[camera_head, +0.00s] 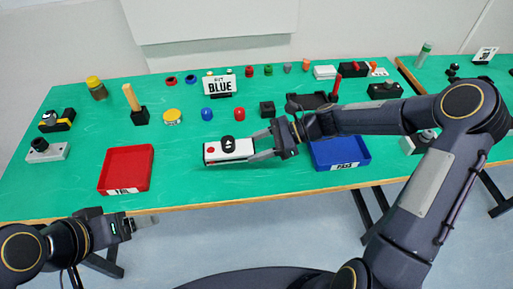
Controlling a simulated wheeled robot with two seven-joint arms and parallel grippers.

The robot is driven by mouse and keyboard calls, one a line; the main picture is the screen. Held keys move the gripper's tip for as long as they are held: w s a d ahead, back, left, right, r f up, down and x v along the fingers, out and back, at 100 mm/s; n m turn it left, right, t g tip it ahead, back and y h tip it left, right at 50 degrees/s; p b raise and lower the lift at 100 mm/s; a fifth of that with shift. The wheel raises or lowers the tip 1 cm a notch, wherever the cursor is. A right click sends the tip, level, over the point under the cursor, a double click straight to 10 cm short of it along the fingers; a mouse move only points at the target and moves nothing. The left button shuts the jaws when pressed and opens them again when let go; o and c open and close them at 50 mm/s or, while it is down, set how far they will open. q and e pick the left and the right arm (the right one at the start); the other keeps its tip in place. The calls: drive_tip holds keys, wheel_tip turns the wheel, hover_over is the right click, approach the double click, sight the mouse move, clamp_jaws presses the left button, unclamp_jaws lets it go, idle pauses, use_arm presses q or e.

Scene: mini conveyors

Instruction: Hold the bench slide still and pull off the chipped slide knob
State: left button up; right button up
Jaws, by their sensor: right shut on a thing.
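A white box-shaped unit (212,155), which looks like the bench slide, lies near the front middle of the green table. It has a red button at its left and a dark knob (228,143) on top. I cannot make out a chip on the knob. My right gripper (256,147) reaches in from the right and is shut on the unit's right end; its fingers hide part of that end. My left gripper (148,220) is low at the left, in front of the table edge, apart from the unit. Its fingers overlap, so their opening is unclear.
A red tray (103,187) stands left of the unit and a blue tray (364,158) stands right. A grey block with a dark knob (45,152) sits far left. Green surface is clear between red tray and unit.

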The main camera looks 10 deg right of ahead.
sight(257, 150)
drive_tip(key=shift+w+d+f+b, duration=0.2)
drive_tip(key=shift+w+f+b, duration=0.25)
drive_tip(key=shift+w+f, duration=0.75)
drive_tip(key=shift+w+d+f+b, duration=0.15)
drive_tip(key=shift+w+f+b, duration=0.3)
drive_tip(key=shift+w+f, duration=0.75)
drive_tip(key=shift+w+f+b, duration=0.1)
drive_tip(key=shift+f+b, duration=0.3)
drive_tip(key=shift+f, duration=0.15)
idle(0.8)
